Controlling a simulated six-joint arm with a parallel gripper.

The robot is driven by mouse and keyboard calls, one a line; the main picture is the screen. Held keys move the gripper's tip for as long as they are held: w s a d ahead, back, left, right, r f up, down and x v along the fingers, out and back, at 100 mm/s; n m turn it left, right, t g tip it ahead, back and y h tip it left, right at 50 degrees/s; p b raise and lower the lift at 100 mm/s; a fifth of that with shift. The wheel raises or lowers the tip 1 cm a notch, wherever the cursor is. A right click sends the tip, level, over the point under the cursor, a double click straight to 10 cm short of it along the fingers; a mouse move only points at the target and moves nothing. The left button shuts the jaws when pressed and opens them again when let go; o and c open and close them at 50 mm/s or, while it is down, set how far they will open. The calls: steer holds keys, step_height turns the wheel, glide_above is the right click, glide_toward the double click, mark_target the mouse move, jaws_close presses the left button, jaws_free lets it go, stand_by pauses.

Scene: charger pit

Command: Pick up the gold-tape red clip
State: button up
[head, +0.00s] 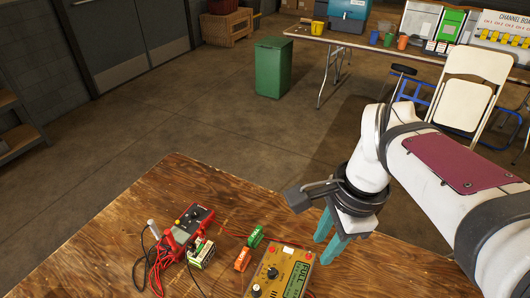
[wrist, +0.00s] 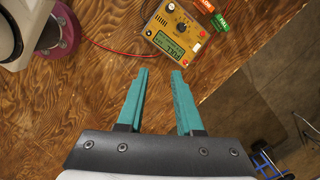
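My gripper (head: 326,250) is above the right part of the wooden table, to the right of the yellow charger box. In the wrist view my gripper (wrist: 160,74) has its two teal fingers apart with nothing between them. The yellow charger box (wrist: 178,32) has a display, a dark knob and red posts; it also shows at the bottom of the head view (head: 283,274). A red lead (wrist: 105,47) runs left from the box in the wrist view. I cannot make out a red clip with gold tape in either view.
An orange block (head: 243,259) and a green block (head: 256,237) lie beside the charger. A red meter (head: 188,228) with dark and red leads and a white-green block (head: 202,254) are further left. The table's back left is bare. A green bin (head: 273,67) stands on the floor beyond.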

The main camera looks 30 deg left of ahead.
steer(key=w+a+m, duration=0.2)
steer(key=w+a, duration=0.1)
steer(key=a, duration=0.8)
steer(key=m, duration=0.4)
glide_toward(201, 229)
steer(key=shift+m, duration=0.3)
steer(key=f, duration=0.3)
steer(key=a+f, duration=0.1)
steer(key=f, duration=0.6)
steer(key=shift+s+a+f, duration=0.1)
steer(key=shift+a+f, duration=0.2)
steer(key=shift+a, duration=0.05)
jaws_close()
